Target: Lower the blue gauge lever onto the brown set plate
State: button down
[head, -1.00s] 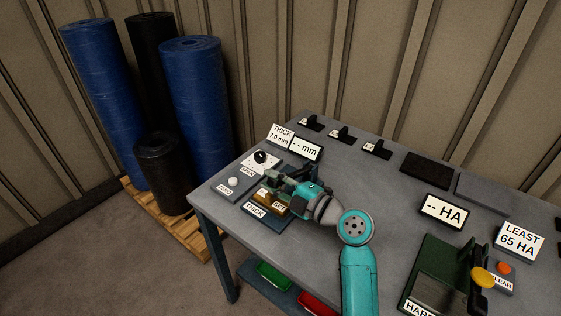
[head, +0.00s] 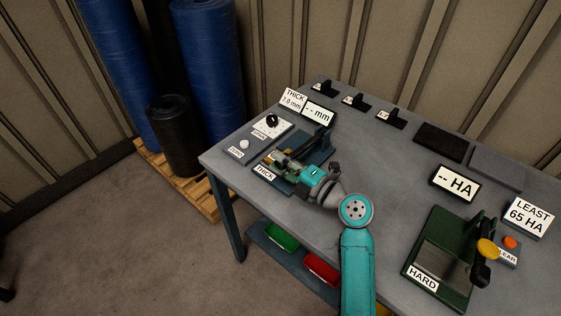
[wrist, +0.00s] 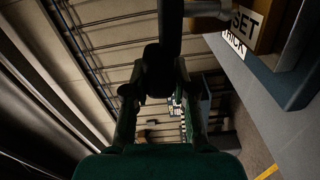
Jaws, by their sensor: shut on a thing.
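My gripper (head: 279,157) is over the thickness gauge on the left part of the bench, by the THICK label (head: 264,173). In the wrist view its two fingers (wrist: 158,85) are closed on the end of the dark gauge lever (wrist: 170,28), which comes down from the top of the picture. The brown set plate (wrist: 268,28), with its SET label, shows at the upper right of the wrist view. In the head view my gripper hides most of the plate, so contact between lever and plate cannot be told.
A dial (head: 272,121) and a ZERO button (head: 244,144) are beside the gauge. The mm display (head: 318,114) stands behind it. The green hardness tester (head: 440,260) is at the right. The middle of the grey bench (head: 375,160) is clear.

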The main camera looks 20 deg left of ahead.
jog(key=c, duration=0.9)
grip_release()
jog(key=shift+d, duration=0.1)
jog(key=v, duration=1.1)
jog(key=shift+s+d, duration=0.1)
jog(key=shift+d, duration=0.3)
